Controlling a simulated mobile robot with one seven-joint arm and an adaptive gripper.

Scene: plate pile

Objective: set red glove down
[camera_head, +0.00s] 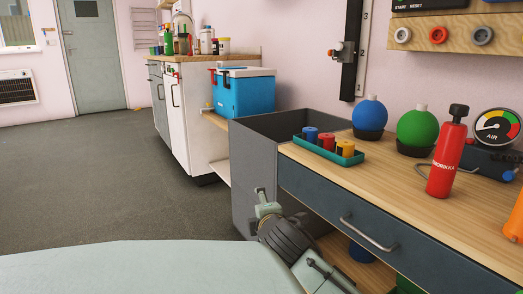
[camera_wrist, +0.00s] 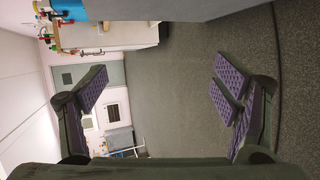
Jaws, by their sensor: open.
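I can make out no red glove in either view. My gripper (camera_wrist: 162,95) is open in the wrist view, its two purple-padded fingers wide apart. Nothing lies between the fingers; behind the gap are the grey floor and the far door, seen sideways. In the head view part of my arm shows at the bottom centre, in front of the grey workbench, but I cannot make out the fingers there.
The wooden workbench (camera_head: 428,213) at right holds a teal tray (camera_head: 327,154) of coloured cylinders, a blue ball (camera_head: 370,111), a green ball (camera_head: 417,129) and a red extinguisher (camera_head: 446,158). A blue cooler (camera_head: 245,95) stands beyond. Floor (camera_head: 95,175) at left is clear.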

